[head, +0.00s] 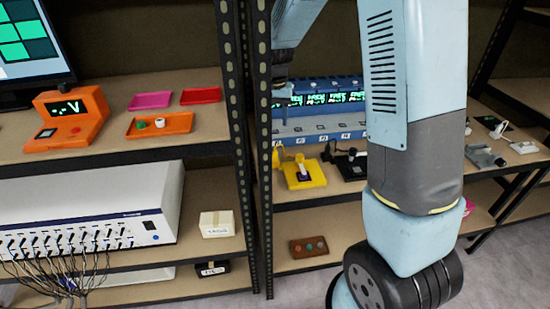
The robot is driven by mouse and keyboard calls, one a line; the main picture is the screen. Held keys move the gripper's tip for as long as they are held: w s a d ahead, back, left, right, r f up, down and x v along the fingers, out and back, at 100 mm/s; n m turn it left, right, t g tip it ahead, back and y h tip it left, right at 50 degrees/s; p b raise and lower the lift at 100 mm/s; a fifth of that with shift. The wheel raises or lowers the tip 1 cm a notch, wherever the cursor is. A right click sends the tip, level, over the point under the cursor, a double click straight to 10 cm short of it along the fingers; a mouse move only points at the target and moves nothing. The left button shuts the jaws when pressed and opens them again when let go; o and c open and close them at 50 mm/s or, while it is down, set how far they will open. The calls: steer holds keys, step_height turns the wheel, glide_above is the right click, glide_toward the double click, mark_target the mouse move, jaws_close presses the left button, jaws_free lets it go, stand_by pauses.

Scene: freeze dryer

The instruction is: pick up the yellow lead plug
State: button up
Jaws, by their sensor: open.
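A yellow device (304,173) stands on the middle shelf, with a pale upright part and a dark patch on its top. A small yellow piece (278,156) shows at its left edge, close to the rack post. I cannot tell whether this is the yellow lead plug; no plug shows clearly. My gripper (281,92) hangs at the end of my arm, in front of the blue panel and above and left of the yellow device. It is open, small and dark in this view, and I see nothing held in it.
A black device (351,164) stands right of the yellow one. Behind them is a blue panel with green displays (330,98). Dark rack posts (236,110) stand close on the left. An orange tray (160,125) lies on the left shelf. My arm hides the right part of the middle shelf.

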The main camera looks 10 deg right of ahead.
steer(key=f, duration=0.1)
glide_above(275, 152)
steer(key=f, duration=0.7)
steer(key=shift+w+a+f, duration=0.1)
steer(key=shift+w+f, duration=0.15)
steer(key=shift+f, duration=0.15)
steer(key=shift+s+f, duration=0.2)
steer(key=shift+f, duration=2.7)
jaws_close()
